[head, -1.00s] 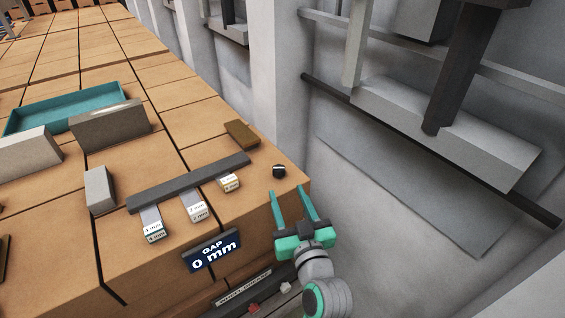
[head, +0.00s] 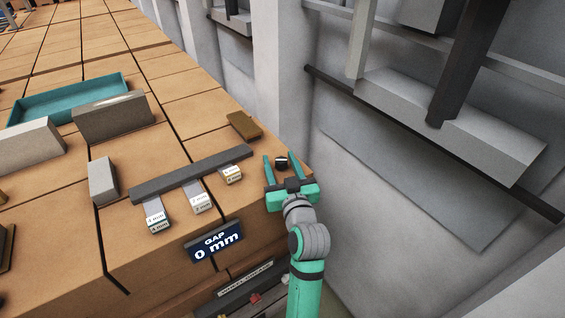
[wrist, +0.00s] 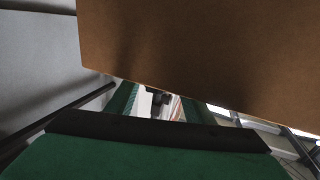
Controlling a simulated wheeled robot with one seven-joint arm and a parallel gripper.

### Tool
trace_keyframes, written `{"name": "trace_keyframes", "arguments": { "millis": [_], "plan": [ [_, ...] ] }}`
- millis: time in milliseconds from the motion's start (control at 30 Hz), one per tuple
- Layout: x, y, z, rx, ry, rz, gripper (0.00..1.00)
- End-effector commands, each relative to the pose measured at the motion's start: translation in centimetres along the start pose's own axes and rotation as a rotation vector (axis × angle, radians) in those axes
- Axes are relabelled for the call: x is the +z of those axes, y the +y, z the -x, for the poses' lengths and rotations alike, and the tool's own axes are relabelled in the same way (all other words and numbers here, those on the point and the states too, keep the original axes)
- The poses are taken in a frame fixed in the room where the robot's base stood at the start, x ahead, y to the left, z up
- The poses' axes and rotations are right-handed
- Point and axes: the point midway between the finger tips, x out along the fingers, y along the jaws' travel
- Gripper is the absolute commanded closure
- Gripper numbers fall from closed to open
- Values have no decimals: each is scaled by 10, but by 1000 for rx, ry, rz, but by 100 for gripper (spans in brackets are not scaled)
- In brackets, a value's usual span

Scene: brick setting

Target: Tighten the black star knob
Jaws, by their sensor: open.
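The black star knob (head: 281,162) is small and dark with a pale top. It is at the right corner of the brown block-built bench. My gripper (head: 282,157) is open in the head view, its two green fingers on either side of the knob in the picture. I cannot tell whether they are at the knob's height or touching it. In the wrist view my gripper's fingers (wrist: 157,102) are spread, with a small dark shape between them that I cannot identify for sure.
A dark bar (head: 170,182) with several labelled tags lies left of the knob. A small brown block (head: 243,125) sits behind it. A sign (head: 215,241) reads "GAP 0 mm" at the front edge. A large brown surface (wrist: 220,50) fills much of the wrist view.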

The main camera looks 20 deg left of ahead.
Motion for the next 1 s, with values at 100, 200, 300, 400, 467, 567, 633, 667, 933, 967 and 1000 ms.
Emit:
{"name": "trace_keyframes", "arguments": {
  "millis": [100, 200, 300, 400, 467, 567, 633, 667, 933, 967, 1000],
  "plan": [
    [0, 4, 1, 5, 0, 0, 52],
    [0, 5, 2, 8, 0, 0, 69],
    [0, 6, 2, 9, 0, -1, 93],
    [0, 6, 3, 5, 1, -2, 94],
    [0, 6, 3, 7, 1, -1, 94],
    [0, 5, 2, 15, 0, 0, 94],
    [0, 4, 2, 25, 1, -1, 94],
    [0, 4, 2, 31, 1, 0, 94],
    [0, 1, 1, 134, 2, 2, 94],
    [0, 0, 1, 150, 2, 2, 94],
    [-1, 0, 1, 172, 2, 1, 94]
  ]
}}
